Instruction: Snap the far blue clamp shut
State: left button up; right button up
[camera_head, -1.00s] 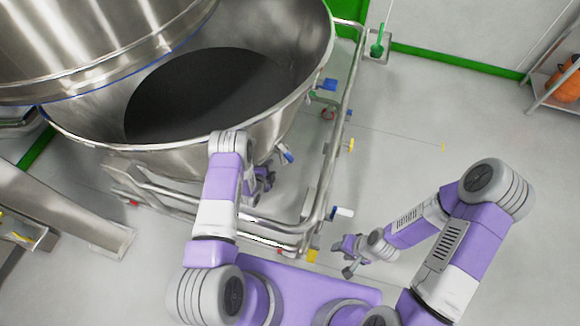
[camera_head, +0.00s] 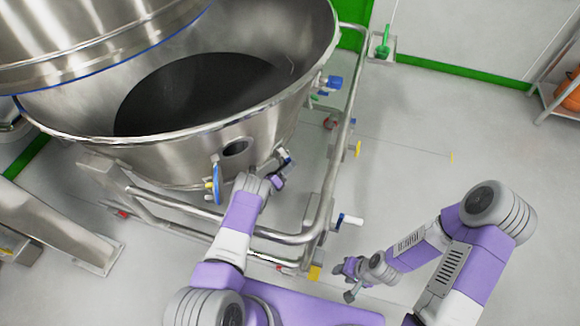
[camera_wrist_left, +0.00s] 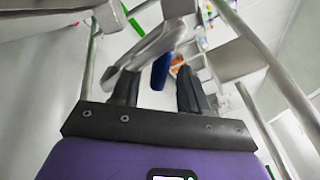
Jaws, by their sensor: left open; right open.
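A blue-and-metal clamp lever (camera_head: 284,158) sticks out from the lower side of the steel bowl (camera_head: 185,148). My left gripper (camera_head: 279,172) is right beside it, open. In the left wrist view, a blue piece (camera_wrist_left: 162,70) with a grey metal arm (camera_wrist_left: 140,70) shows between and beyond the open dark fingers (camera_wrist_left: 157,88); I cannot tell whether they touch it. Another blue fitting (camera_head: 333,83) sits higher on the bowl's right side. My right gripper (camera_head: 350,279) is open and empty, low over the floor at right.
A tubular steel frame (camera_head: 335,165) surrounds the bowl. The floor (camera_head: 420,130) at right is clear.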

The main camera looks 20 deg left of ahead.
pick_arm(q)
jog(key=shift+x, duration=1)
jog(key=shift+c, duration=0.4)
grip_shut()
